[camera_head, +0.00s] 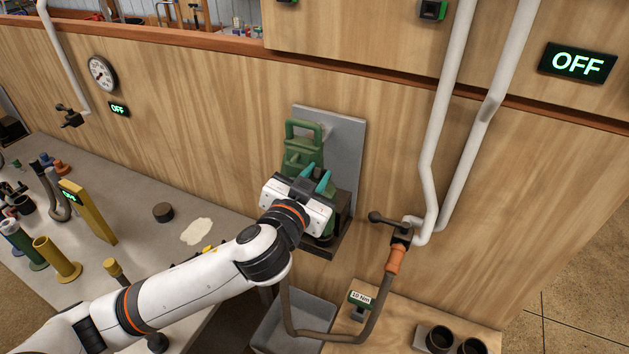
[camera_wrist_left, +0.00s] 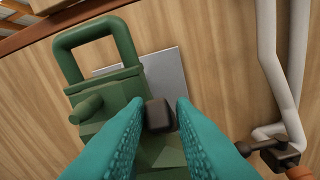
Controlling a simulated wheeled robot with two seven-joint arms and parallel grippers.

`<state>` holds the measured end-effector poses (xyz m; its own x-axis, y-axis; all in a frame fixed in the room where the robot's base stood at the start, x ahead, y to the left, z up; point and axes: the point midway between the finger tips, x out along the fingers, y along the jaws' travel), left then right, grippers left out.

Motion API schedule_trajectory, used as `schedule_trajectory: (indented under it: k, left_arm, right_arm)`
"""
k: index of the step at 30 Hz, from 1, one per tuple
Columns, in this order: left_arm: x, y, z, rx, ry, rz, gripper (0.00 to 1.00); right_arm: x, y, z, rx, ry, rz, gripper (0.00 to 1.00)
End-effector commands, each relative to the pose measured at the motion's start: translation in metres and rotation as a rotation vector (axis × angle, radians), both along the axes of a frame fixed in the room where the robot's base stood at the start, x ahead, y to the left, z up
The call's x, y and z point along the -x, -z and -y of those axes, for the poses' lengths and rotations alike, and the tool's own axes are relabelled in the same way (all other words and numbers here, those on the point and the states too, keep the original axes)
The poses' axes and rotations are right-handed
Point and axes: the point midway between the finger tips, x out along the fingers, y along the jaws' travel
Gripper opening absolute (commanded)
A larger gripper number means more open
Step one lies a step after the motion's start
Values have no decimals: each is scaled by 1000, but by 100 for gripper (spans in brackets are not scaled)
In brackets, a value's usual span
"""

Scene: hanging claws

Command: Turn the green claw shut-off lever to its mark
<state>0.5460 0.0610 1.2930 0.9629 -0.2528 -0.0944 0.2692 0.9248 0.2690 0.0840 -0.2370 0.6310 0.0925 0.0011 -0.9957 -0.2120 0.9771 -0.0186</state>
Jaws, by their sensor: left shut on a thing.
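The green claw (camera_head: 303,150) hangs on a grey plate (camera_head: 345,135) on the wooden wall, its loop handle at the top. In the left wrist view its green body (camera_wrist_left: 105,85) fills the left and middle, with a short green peg on its left. My left gripper (camera_head: 314,176) is in front of the claw. Its teal fingers are shut on a dark, block-shaped end (camera_wrist_left: 158,115), which looks like the end of the shut-off lever. The rest of the lever is hidden behind the fingers. I cannot make out the mark. My right gripper is not in view.
White pipes (camera_head: 435,140) run down the wall at right to a dark valve handle (camera_head: 390,222) and a hose. A grey bin (camera_head: 290,325) stands below. A grey bench (camera_head: 140,215) with a yellow post (camera_head: 90,212) is at left. A lit OFF sign (camera_head: 577,63) is upper right.

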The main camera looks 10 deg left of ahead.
Motion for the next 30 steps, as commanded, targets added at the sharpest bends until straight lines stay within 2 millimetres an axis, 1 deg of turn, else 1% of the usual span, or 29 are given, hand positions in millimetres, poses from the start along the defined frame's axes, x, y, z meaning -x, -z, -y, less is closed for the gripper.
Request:
schedule_trajectory:
  k: [3, 9, 13, 21, 22, 24, 26, 30]
  left_arm:
    - [-4, -9, 2, -23, 3, -87, 0]
    - [-10, -13, 4, -69, 4, -226, 0]
    - [-10, -14, 4, -85, 8, -261, 0]
    - [-10, -13, 4, -87, 8, -266, 0]
    - [-10, -13, 4, -86, 9, -265, 24]
    - [-10, -13, 4, -86, 9, -265, 36]
    - [-10, -13, 4, -86, 9, -265, 45]
    - [-10, -13, 4, -86, 7, -264, 45]
  right_arm:
    - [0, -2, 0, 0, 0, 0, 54]
    - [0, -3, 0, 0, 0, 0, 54]
    - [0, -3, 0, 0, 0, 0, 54]
    - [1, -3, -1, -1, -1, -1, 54]
    - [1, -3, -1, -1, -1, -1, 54]
    - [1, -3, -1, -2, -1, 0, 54]
    - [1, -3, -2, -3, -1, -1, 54]
    - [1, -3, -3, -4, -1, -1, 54]
